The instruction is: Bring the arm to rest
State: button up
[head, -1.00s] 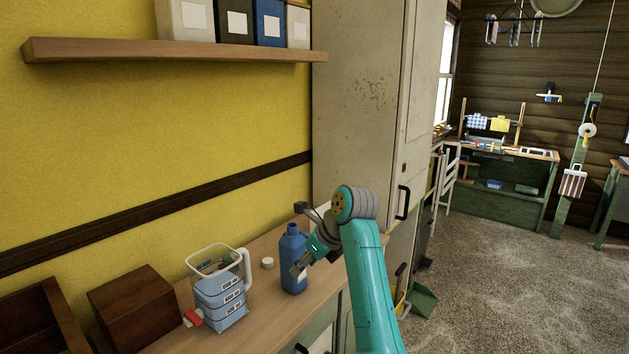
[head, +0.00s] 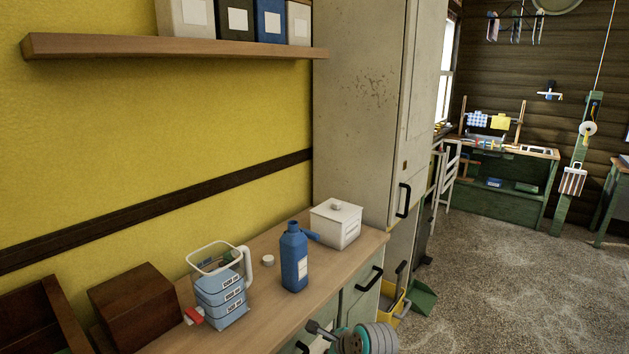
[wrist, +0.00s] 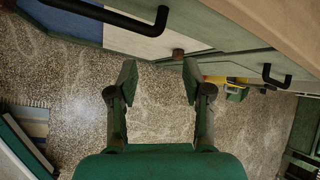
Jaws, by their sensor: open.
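My gripper (wrist: 159,85) is open and empty in the wrist view, its two green fingers apart with speckled floor between them. It hangs in front of the green cabinet. In the head view only a part of my arm shows at the bottom edge, below the counter's front; the fingers cannot be made out there.
On the wooden counter (head: 262,320) stand a blue bottle (head: 294,262), a white lidded box (head: 336,223), a clear jug (head: 220,290) and a brown box (head: 135,306). Cabinet handles (head: 369,279) stick out near my arm. A yellow bucket (head: 393,302) stands on the floor; floor at right is open.

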jog(key=s+d+f+n+t+h, duration=0.15)
jog(key=s+d+f+n, duration=0.35)
jog(key=s+f, duration=0.85)
jog(key=s+d+f+n+t+h, duration=0.1)
jog(key=s+d+n, duration=0.15)
jog(key=s, duration=0.55)
jog(key=s+d+n+t, duration=0.2)
jog(key=s+d, duration=0.2)
jog(key=s, duration=0.5)
jog(key=s+d+r+n+t+h, duration=0.1)
jog(key=s+r+n, duration=0.2)
jog(key=s, duration=0.5)
jog(key=s+d+r+n+t+h, duration=0.1)
jog(key=s+d+r+n, duration=0.15)
jog(key=s, duration=0.45)
jog(key=s+r+n+t, duration=0.1)
jog(key=s+r+n, duration=0.5)
jog(key=s+r, duration=0.5)
jog(key=shift+d+r+t, duration=0.25)
jog(key=shift+r+t, duration=0.1)
jog(key=shift+r, duration=0.6)
